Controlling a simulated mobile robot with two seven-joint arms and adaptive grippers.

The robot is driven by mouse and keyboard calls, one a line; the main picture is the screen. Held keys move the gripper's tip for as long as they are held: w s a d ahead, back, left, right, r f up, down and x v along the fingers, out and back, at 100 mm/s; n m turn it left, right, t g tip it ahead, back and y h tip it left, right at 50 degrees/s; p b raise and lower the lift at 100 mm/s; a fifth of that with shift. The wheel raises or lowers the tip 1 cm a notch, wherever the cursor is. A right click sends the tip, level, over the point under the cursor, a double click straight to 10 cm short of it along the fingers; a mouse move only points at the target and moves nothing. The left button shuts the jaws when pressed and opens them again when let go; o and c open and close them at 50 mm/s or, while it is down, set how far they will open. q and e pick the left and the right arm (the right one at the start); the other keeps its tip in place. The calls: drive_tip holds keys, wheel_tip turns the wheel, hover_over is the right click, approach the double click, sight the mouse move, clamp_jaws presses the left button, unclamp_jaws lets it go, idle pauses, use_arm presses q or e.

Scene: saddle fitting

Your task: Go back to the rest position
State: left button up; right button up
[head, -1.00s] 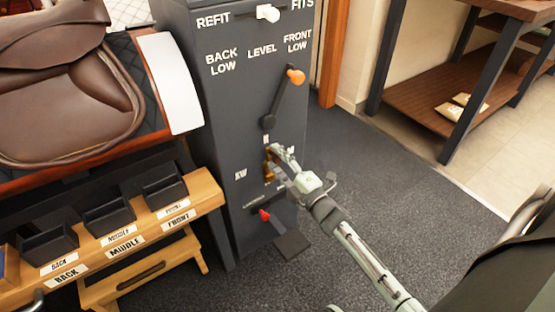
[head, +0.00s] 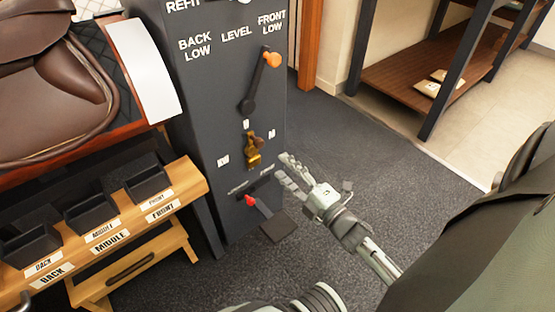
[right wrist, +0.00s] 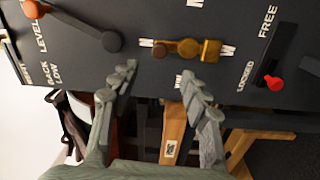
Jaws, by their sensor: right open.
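My right gripper (head: 285,169) is open and empty, beside the grey control cabinet (head: 195,110), to the right of and slightly below the brass knob (head: 253,152). Its fingers point at the cabinet and are apart from the knob. In the right wrist view the two fingers (right wrist: 160,76) are spread with nothing between them, and the brass knob (right wrist: 190,48) lies beyond them. The orange-tipped lever (head: 262,80) points up toward FRONT LOW. The red-tipped lever (head: 260,208) sits low on the cabinet, its red tip by the LOCKED label in the right wrist view (right wrist: 273,83). My left gripper does not show.
A brown saddle (head: 60,85) rests on a stand at the left. Below it, a wooden bench (head: 185,205) holds black bins labelled BACK, MIDDLE and FRONT. A dark-legged shelf (head: 405,65) with packets stands at the back right.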

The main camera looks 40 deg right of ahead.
drive_tip(key=shift+s, duration=0.15)
idle(0.4)
wheel_tip(320, 180, down, 6)
drive_tip(key=s+d+m+g+h+p, duration=0.15)
drive_tip(key=m+g+h, duration=0.25)
drive_tip(key=m+g, duration=0.4)
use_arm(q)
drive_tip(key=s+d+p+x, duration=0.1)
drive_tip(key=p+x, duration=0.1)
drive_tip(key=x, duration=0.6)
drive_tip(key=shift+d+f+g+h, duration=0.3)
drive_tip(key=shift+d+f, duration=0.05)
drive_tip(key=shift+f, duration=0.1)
use_arm(e)
drive_tip(key=s+a+f+m+g, duration=0.2)
drive_tip(key=s+a+m+g, duration=0.1)
drive_tip(key=s, duration=0.4)
drive_tip(key=s+a+f+m+g+y, duration=0.1)
drive_tip(key=s+a+f+m+g, duration=0.1)
drive_tip(key=s+a+m+g, duration=0.2)
drive_tip(key=s, duration=0.3)
drive_tip(key=shift+s+f+m+g, duration=0.2)
drive_tip(key=shift+f+m+g, duration=0.05)
drive_tip(key=shift+m+g, duration=0.05)
idle(0.8)
